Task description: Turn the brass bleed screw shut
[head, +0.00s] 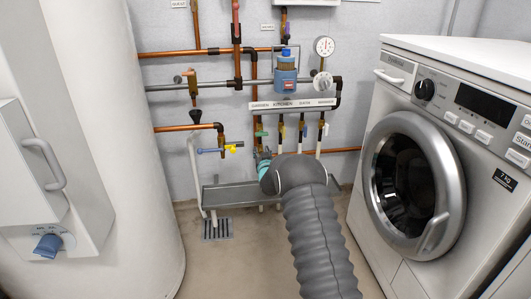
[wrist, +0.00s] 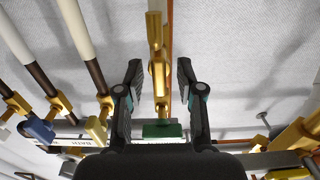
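In the wrist view my gripper (wrist: 159,75) is open, one dark finger on each side of a brass fitting (wrist: 155,32). A small brass piece (wrist: 160,78) on this fitting lies between the fingers in the picture, with clear gaps on both sides. It may be the bleed screw; I cannot tell for sure, nor how far it is turned. A green handle (wrist: 162,130) shows just beyond the palm edge. No finger appears to touch the brass.
More brass valves stand close by, with a blue handle (wrist: 40,130) and a yellow handle (wrist: 96,130). In the head view a labelled manifold (head: 292,104) hangs above a grey trough (head: 232,196). A washing machine (head: 455,160) is at right, a white tank (head: 125,120) at left.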

